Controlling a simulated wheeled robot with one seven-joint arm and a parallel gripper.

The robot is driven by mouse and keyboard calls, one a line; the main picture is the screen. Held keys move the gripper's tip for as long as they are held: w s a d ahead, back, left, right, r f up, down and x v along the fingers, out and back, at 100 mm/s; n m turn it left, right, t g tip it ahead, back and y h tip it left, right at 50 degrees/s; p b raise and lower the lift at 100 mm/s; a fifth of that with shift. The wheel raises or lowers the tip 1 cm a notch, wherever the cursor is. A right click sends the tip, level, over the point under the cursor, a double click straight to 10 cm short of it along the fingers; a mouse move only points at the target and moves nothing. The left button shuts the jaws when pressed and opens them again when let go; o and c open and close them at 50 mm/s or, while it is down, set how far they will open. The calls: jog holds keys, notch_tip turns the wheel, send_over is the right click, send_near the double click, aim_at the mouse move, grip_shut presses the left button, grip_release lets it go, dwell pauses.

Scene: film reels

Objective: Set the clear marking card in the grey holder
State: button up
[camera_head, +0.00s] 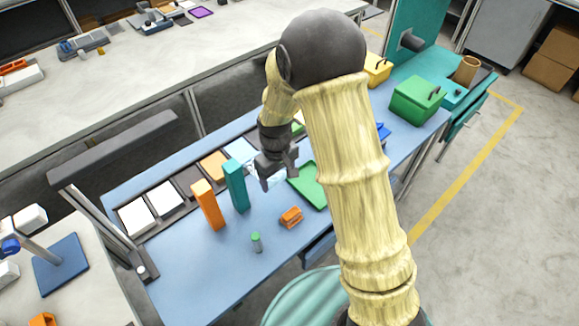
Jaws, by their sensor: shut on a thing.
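My gripper (277,178) points down over the middle of the blue table. It is shut on a pale, see-through piece, the clear marking card (252,171), which shows only faintly at the jaws. I cannot tell how far the card is above the table. A row of dark grey holders (186,181) runs along the table's back edge, left of my gripper. White, orange and light blue pieces show in the row, and one part between white and orange looks dark. Which of these is the grey holder is unclear. My arm hides the row's right end.
An upright teal block (235,186) and orange block (208,205) stand between my gripper and the row's left part. An orange clip-like item (291,217), a small green-capped vial (257,243) and a green tray (309,185) lie nearby. A green box (416,101) stands right.

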send_over(279, 199)
notch_tip(279, 199, down, 5)
jog(key=shift+s+r, duration=0.1)
jog(key=shift+s, duration=0.05)
notch_tip(279, 199, down, 4)
jog(key=shift+f+p, duration=0.15)
jog(key=shift+p, duration=0.3)
jog(key=shift+a, duration=0.1)
jog(key=shift+f, duration=0.1)
jog(key=o, duration=1)
